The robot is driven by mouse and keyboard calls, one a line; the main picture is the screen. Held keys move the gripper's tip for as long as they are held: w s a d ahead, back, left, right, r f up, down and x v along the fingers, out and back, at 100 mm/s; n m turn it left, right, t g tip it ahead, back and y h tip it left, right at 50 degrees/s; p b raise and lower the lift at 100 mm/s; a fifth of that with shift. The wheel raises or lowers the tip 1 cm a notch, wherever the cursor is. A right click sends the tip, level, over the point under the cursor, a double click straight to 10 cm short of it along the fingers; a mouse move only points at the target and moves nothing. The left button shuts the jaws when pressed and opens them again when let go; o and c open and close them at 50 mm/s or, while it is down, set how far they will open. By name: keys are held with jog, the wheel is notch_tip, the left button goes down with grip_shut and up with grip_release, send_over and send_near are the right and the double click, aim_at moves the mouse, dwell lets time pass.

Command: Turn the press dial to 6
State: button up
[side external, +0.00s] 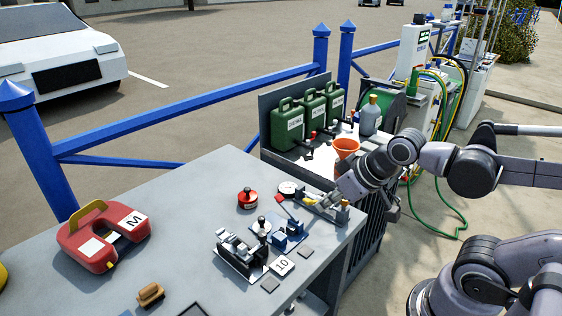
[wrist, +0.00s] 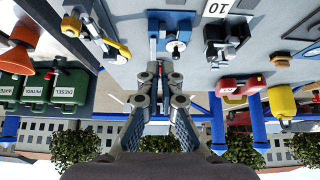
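A small round white-faced dial (side external: 289,189) stands near the far edge of the grey workbench, with a red part beside it. I cannot read its numbers or its setting, and cannot be sure it is the press dial. A blue device (side external: 290,232) sits nearer the bench middle; it also shows in the wrist view (wrist: 178,30), with a round knob on it.
A black-and-grey device (side external: 240,252), a "10" card (side external: 282,264) and a red knob (side external: 248,198) stand on the bench (side external: 180,220). A red "M" case (side external: 103,236) lies at left. An orange funnel (side external: 346,147) and green cans (side external: 287,125) stand behind. The bench's middle left is clear.

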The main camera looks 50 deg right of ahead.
jog(key=o, duration=0.5)
jog(key=shift+r, duration=0.1)
jog(key=shift+o, duration=0.3)
jog(key=shift+w+r, duration=0.2)
jog(key=shift+w, duration=0.15)
jog(key=n+g, duration=0.2)
jog(key=g, duration=0.5)
send_over(262, 218)
notch_tip(262, 218, down, 11)
jog(key=shift+f, duration=0.1)
grip_shut()
